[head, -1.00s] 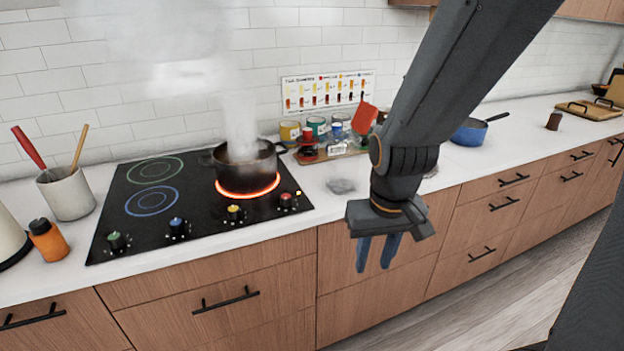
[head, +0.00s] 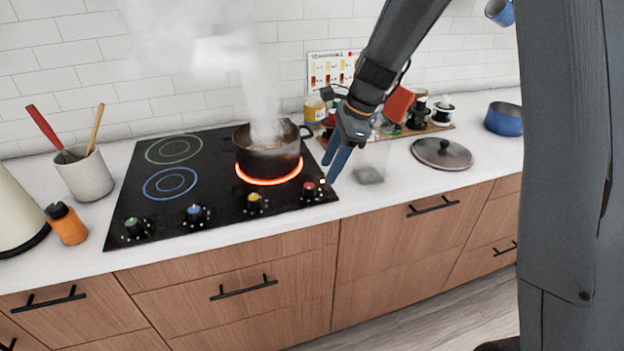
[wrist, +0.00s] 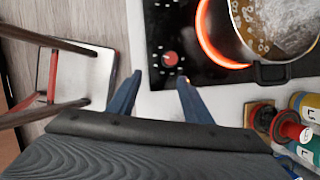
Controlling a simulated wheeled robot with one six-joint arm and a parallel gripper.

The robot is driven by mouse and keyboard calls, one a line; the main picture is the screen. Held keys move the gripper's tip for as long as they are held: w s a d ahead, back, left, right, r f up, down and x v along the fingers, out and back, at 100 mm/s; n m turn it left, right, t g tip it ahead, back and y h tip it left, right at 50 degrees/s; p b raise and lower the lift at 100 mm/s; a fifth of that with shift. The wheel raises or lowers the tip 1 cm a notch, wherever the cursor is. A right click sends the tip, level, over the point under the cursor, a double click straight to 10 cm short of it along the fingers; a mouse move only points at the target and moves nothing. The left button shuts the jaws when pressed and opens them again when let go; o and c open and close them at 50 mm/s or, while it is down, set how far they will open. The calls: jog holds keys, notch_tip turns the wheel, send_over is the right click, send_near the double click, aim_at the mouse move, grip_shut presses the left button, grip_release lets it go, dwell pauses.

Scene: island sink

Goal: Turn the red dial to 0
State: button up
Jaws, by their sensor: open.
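The red dial (head: 309,189) is at the front right corner of the black cooktop (head: 150,210). In the wrist view the red dial (wrist: 170,59) lies ahead of the fingertips, between their lines. My gripper (head: 333,166) is open and empty, just above and to the right of the dial, with its blue fingers pointing down. In the wrist view my gripper (wrist: 158,80) shows its two fingers apart. A black pot (head: 268,158) steams on the glowing red burner (head: 270,182) behind the dial. The dial's setting is too small to read.
Yellow (head: 254,201), blue (head: 195,213) and green (head: 134,227) dials line the cooktop's front edge. Jars on a tray (head: 440,127) stand behind my gripper. A pan lid (head: 441,153) and a blue pot (head: 503,119) are to the right. Steam rises above the pot.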

aim_at(310, 185)
jog(key=shift+m+y, duration=0.3)
jog(key=shift+m, duration=0.5)
jog(key=shift+w+a+f+p, duration=0.35)
jog(key=shift+a+f, duration=0.4)
jog(key=shift+f, duration=0.4)
jog(key=shift+w+a+f+p, duration=0.35)
jog(key=shift+a+f, duration=0.45)
jog(key=shift+f, duration=0.35)
jog(key=shift+w+a+f+p, duration=0.35)
jog(key=shift+a+f, duration=0.4)
jog(key=shift+f, duration=0.4)
jog(key=c, duration=1.1)
jog(key=shift+o, duration=0.2)
